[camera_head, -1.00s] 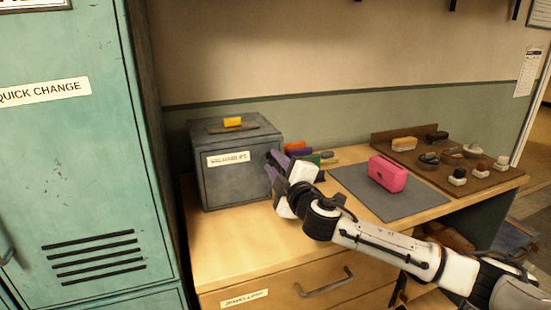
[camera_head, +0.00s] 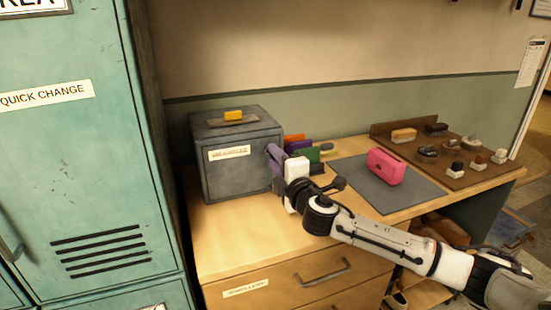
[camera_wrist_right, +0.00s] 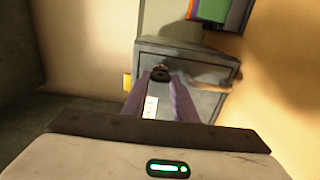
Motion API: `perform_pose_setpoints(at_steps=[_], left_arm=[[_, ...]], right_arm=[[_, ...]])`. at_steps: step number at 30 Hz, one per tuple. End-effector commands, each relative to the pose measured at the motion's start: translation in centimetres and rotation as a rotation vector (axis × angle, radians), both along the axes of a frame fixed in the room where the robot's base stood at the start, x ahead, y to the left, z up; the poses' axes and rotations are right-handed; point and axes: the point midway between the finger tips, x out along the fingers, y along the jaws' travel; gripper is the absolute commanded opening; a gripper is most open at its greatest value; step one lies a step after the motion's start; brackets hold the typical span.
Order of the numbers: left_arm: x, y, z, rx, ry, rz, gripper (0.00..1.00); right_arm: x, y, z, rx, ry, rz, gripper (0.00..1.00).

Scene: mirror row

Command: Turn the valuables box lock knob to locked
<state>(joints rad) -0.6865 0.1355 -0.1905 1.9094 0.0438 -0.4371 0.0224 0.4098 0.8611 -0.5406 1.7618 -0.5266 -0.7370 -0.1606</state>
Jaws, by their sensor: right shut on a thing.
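The grey valuables box (camera_head: 237,178) stands on the wooden counter, with a white label on its front. Its side wall also shows in the right wrist view (camera_wrist_right: 207,72). The dark lock knob (camera_wrist_right: 160,73) sits on that wall, between the purple fingertips of my right gripper (camera_wrist_right: 163,78). In the head view my right gripper (camera_head: 274,157) reaches the box's right side and hides the knob. It is shut on the knob. The direction the knob points cannot be read. My left gripper is not in view.
A yellow block (camera_head: 233,115) lies on the box top. Coloured upright items (camera_head: 307,153) stand just behind my gripper. A pink block (camera_head: 385,166) sits on a grey mat (camera_head: 405,199). A brown tray (camera_head: 475,178) holds several small items. The counter's front left is clear.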

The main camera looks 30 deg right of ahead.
Motion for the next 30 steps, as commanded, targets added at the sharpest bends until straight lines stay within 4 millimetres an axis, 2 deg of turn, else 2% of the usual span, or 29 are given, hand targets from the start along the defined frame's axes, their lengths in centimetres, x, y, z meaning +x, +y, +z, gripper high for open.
perform_pose_setpoints(at_steps=[5, 6, 9, 20, 23, 30], left_arm=[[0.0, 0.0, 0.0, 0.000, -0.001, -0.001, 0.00], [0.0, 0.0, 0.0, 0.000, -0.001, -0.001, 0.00], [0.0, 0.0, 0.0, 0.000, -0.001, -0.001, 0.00], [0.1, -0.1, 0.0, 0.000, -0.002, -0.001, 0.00], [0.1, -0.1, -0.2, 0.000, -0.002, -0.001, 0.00], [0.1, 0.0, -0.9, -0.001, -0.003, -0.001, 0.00]], right_arm=[[0.0, 0.0, 0.0, -0.003, 0.001, -0.001, 0.03], [0.0, 0.0, 0.0, -0.003, 0.001, -0.001, 0.29], [0.0, 0.0, 0.0, -0.002, 0.000, 0.000, 0.45], [-0.4, 0.1, -0.1, -0.001, 0.001, 0.001, 0.45], [-1.5, 0.4, -0.2, -0.001, 0.002, 0.001, 0.45], [-6.0, 1.5, -0.3, -0.002, 0.004, 0.003, 0.45]])
